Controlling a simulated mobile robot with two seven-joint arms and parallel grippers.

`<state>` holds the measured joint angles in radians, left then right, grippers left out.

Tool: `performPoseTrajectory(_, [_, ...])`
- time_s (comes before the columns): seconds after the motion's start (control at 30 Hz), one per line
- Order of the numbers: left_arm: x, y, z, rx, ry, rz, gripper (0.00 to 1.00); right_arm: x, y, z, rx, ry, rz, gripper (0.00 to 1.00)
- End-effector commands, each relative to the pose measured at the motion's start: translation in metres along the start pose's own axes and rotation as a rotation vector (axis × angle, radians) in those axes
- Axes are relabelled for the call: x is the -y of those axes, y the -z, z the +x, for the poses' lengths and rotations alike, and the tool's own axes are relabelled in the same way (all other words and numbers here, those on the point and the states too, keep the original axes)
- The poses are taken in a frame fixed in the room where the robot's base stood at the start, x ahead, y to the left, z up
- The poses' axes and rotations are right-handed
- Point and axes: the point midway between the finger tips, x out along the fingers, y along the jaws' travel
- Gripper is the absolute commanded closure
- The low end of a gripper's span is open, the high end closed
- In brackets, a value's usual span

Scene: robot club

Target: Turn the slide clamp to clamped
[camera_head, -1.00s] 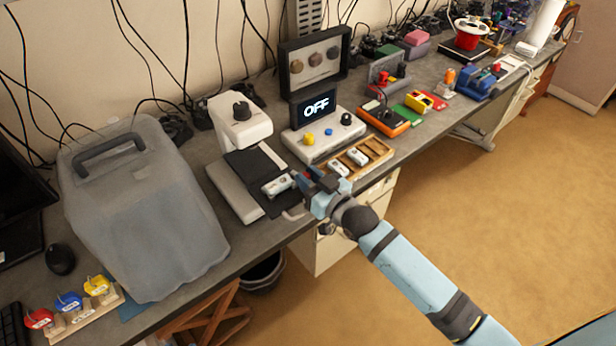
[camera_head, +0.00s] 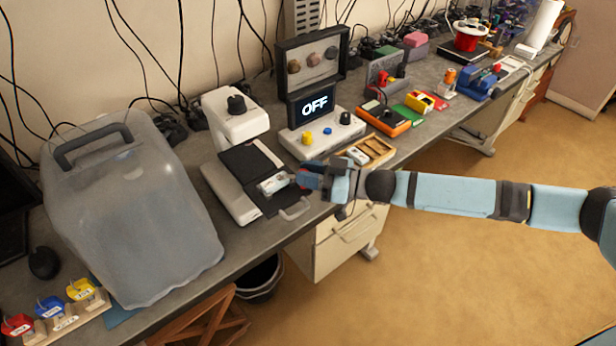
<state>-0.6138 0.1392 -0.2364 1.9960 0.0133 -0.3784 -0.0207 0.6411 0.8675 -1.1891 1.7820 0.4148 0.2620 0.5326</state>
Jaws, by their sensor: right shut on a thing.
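A white microscope-like device (camera_head: 237,125) stands on the bench with a dark stage (camera_head: 245,160). A small white labelled slide (camera_head: 272,184) lies over the front part of the stage. My right gripper (camera_head: 297,180) is shut on the slide's right end. Whether the slide touches the stage is hard to tell. A pale curved handle (camera_head: 295,210) at the front right of the stage looks like the slide clamp; it lies below the gripper and apart from it. My left gripper is out of view.
A wooden tray (camera_head: 378,148) holds a white slide, partly behind my right gripper. A control box (camera_head: 303,146) with an OFF screen stands behind. A grey covered case (camera_head: 130,215) is left of the device. The bench's front edge is close.

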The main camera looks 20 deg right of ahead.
Motion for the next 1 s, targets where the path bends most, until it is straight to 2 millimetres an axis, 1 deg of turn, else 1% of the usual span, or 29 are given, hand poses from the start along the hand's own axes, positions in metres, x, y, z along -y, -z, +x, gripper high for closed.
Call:
performPoseTrajectory(0.3, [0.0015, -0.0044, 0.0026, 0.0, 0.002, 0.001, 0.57, -0.0008, 0.0005, 0.0005, 0.0, 0.066, 0.0, 0.99])
performPoseTrajectory(0.77, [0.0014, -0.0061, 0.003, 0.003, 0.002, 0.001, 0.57, 0.0002, 0.0007, 0.0008, 0.0, 0.077, 0.001, 0.99])
performPoseTrajectory(0.8, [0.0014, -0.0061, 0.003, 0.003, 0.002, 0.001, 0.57, 0.0002, 0.0008, 0.0008, 0.0, 0.077, 0.001, 0.73])
performPoseTrajectory(0.87, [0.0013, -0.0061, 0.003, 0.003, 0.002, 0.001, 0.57, 0.0001, 0.0008, 0.0008, 0.0, 0.077, 0.001, 0.59])
performPoseTrajectory(0.9, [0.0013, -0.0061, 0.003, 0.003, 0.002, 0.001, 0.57, 0.0001, 0.0008, 0.0008, 0.0, 0.077, 0.0, 0.5])
performPoseTrajectory(1.0, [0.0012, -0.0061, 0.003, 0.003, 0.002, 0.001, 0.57, 0.0, 0.0006, 0.0007, 0.0, 0.076, 0.0, 0.5])
